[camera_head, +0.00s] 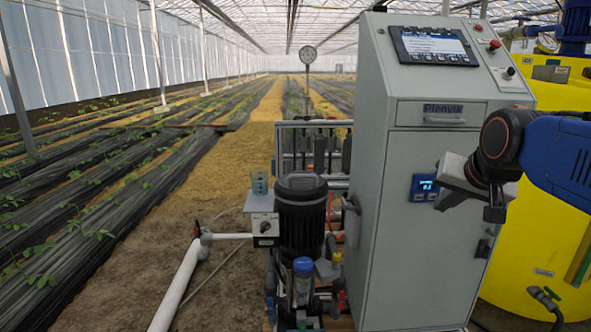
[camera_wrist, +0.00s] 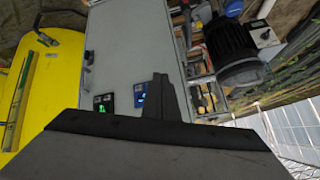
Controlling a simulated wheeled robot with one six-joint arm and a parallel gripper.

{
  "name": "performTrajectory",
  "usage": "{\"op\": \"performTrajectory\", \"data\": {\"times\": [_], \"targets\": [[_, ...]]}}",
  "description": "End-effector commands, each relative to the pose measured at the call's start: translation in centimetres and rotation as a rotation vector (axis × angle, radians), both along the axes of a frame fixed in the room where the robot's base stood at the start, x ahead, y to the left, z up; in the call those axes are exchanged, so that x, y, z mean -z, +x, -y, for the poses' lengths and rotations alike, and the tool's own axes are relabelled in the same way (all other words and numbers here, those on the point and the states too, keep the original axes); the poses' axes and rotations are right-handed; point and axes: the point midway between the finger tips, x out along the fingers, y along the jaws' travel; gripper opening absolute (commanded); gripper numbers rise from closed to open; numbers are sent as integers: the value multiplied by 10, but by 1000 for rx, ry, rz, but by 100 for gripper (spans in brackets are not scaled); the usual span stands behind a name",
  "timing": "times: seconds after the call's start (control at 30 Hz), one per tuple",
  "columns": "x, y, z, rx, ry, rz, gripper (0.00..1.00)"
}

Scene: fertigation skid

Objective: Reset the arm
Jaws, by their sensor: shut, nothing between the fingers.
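My arm comes in from the right in the camera_head view. My gripper (camera_head: 446,199) is in front of the grey control cabinet (camera_head: 395,200), just right of a small blue display (camera_head: 423,187). In the camera_wrist view, my gripper (camera_wrist: 160,80) shows as dark fingers close together, with nothing between them. The blue display (camera_wrist: 140,93) and a green-lit display (camera_wrist: 103,103) show beside the fingers. Whether the gripper touches the cabinet cannot be told.
A yellow tank (camera_head: 550,240) stands right of the cabinet, behind my arm. A black pump motor (camera_head: 301,215), pipes and a beaker (camera_head: 260,182) stand left of it. A white pipe (camera_head: 178,285) runs along the floor. A straw path (camera_head: 255,130) lies between crop rows.

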Motion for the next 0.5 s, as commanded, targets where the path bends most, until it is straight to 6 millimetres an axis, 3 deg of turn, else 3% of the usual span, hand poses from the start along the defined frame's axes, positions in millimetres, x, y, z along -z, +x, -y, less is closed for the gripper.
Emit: {"op": "performTrajectory", "data": {"times": [0.1,0.3,0.5], "targets": [[53,-53,-14,-91,-54,-93,0],[135,-131,-27,-240,-133,-238,0],[183,-178,-32,-335,-176,-323,0]]}}
